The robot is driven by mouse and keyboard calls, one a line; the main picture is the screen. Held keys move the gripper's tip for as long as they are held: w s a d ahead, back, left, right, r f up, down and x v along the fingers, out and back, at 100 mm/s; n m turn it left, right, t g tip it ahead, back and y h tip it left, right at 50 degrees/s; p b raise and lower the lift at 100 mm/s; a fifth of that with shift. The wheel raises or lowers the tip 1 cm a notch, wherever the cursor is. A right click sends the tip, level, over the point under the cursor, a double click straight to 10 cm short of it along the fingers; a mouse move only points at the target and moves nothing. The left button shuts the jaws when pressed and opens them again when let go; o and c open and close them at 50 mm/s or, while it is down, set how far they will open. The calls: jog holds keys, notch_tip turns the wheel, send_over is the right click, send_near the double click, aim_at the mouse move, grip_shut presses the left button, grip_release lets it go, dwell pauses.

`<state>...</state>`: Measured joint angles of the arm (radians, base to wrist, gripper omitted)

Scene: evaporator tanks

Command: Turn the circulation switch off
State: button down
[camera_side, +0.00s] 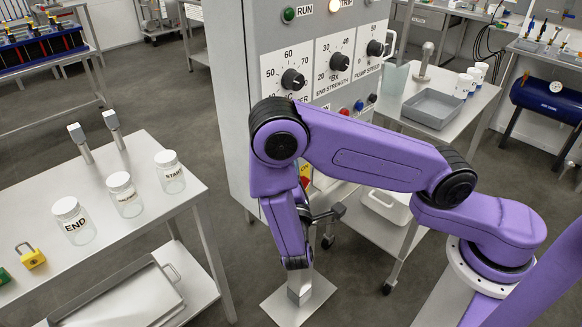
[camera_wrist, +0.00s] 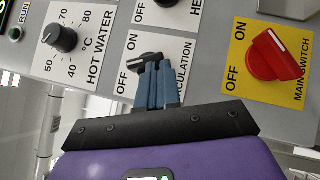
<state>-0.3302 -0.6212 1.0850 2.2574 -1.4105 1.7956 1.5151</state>
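The circulation switch (camera_wrist: 145,60) is a small black knob on a white plate in the wrist view, with OFF and ON printed to its left. Its bar lies roughly sideways in the picture; which label it points at is hard to tell. My gripper (camera_wrist: 159,68) has its two blue fingers close together, with no clear gap between them. The fingertips overlap the knob's lower right side and hide part of the plate's lettering. I cannot tell whether they touch the knob. In the side view my arm hides the switch, and the fingers cannot be made out.
The red main switch (camera_wrist: 272,55) on a yellow plate is to the right in the wrist view, and the hot water dial (camera_wrist: 60,38) is to the left. The grey control cabinet (camera_side: 225,80) stands behind my arm. A table with labelled jars (camera_side: 122,194) is at left.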

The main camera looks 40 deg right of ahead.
jog(key=shift+d+f+g, duration=0.15)
jog(key=shift+d+g, duration=0.15)
jog(key=shift+d, duration=0.7)
jog(key=s+a+f, duration=0.7)
jog(key=a+f, duration=0.1)
jog(key=a, duration=0.1)
jog(key=s+d+r+m+g+y, duration=0.2)
jog(key=s+d+r+m+g, duration=0.15)
jog(key=d+r+g, duration=0.65)
jog(key=s+d+r+n+g+y, duration=0.1)
jog(key=s+r+g+y, duration=0.1)
jog(key=s+y, duration=0.4)
jog(key=s+d+r+n+g+y, duration=0.2)
jog(key=s+y, duration=0.4)
jog(key=s, duration=0.2)
jog(key=shift+g, duration=0.4)
